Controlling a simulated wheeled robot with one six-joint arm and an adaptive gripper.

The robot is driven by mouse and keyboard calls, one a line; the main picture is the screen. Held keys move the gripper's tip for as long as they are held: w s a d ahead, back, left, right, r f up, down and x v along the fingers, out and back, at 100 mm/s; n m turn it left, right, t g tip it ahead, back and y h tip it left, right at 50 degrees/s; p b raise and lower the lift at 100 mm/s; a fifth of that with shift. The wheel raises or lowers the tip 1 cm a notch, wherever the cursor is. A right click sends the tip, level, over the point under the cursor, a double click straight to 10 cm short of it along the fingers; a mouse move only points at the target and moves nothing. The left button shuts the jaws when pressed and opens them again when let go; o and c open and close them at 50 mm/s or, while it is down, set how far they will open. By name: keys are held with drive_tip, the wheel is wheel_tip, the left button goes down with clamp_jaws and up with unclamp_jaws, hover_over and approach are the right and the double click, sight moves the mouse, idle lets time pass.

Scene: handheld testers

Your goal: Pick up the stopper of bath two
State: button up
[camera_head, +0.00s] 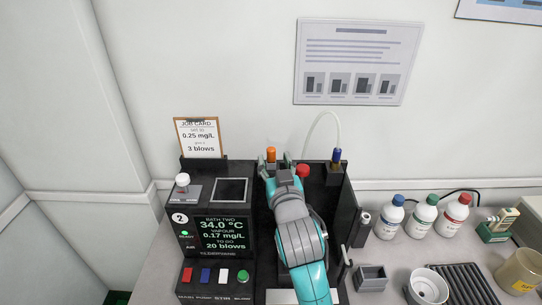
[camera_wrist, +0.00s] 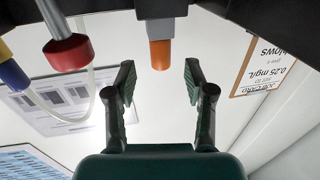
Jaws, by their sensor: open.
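The bath two unit (camera_head: 178,222) is a black console with a lit screen (camera_head: 224,233) reading BATH TWO, 34.0 °C, vapour 0.17 mg/L, 20 blows to go. At its back stand an orange-topped piece (camera_head: 271,151), a red cap (camera_head: 303,170) and a blue-topped piece (camera_head: 337,154) by a clear tube. I cannot tell for certain which is the stopper. My gripper (camera_wrist: 160,78) is open and empty. In the wrist view the orange end (camera_wrist: 160,54) lies in line with the gap between its fingers, apart from both. The red cap (camera_wrist: 68,52) is outside the fingers.
A white knob (camera_head: 182,179) and a job card (camera_head: 198,137) reading 0.25 mg/L and 3 blows are at the left. Capped bottles (camera_head: 424,217), a small grey box (camera_head: 371,279), a white cup (camera_head: 428,287) and a black rack (camera_head: 466,284) stand at the right. The wall is close behind.

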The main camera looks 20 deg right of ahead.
sight(272, 155)
drive_tip(key=w, duration=0.4)
drive_tip(key=shift+w+d, duration=0.2)
drive_tip(key=shift+d, duration=0.05)
drive_tip(key=c, duration=1)
